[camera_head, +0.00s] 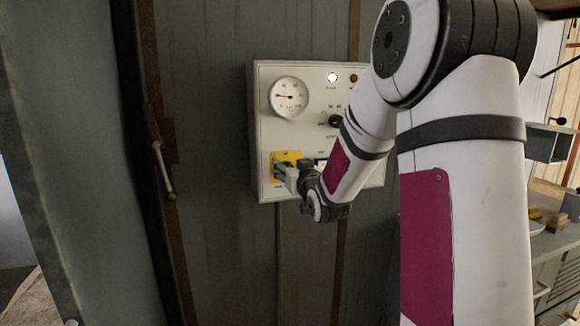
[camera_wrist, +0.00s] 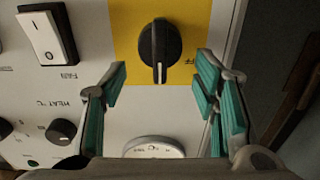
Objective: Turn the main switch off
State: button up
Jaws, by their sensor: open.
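The main switch is a black rotary knob (camera_wrist: 160,52) on a yellow plate (camera_wrist: 125,25) in the wrist view. Its white pointer line lies along the picture's vertical. Part of the word "OFF" shows to its right. In the head view the yellow plate (camera_head: 287,156) is at the control panel's lower left, with the knob hidden behind my gripper (camera_head: 280,170). In the wrist view my gripper (camera_wrist: 163,80) is open, its teal-padded fingers to either side of the knob with a gap on each side. I cannot tell how far the fingertips are from the panel.
The pale panel (camera_head: 262,130) carries a round gauge (camera_head: 290,97), a bright white lamp (camera_head: 333,77) and an amber lamp (camera_head: 353,78). A white rocker switch (camera_wrist: 47,37) and a black heat knob (camera_wrist: 60,132) are left in the wrist view. A door handle (camera_head: 163,170) stands left of the panel.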

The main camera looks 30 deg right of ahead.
jog(key=shift+w+d, duration=0.1)
jog(key=shift+w, duration=0.15)
jog(key=c, duration=1.2)
jog(key=shift+n+b, duration=0.3)
jog(key=shift+b, duration=0.15)
jog(key=shift+c, duration=0.2)
jog(key=n+b, duration=0.5)
jog(key=b, duration=0.2)
jog(key=a+f+n+b, duration=0.1)
jog(key=n+b, duration=0.5)
jog(key=b, duration=0.2)
jog(key=n+b, duration=0.6)
jog(key=b, duration=0.1)
jog(key=shift+w+a+f+b, duration=0.2)
jog(key=shift+a+f+b, duration=0.15)
jog(key=shift+a, duration=0.05)
jog(key=shift+n, duration=0.3)
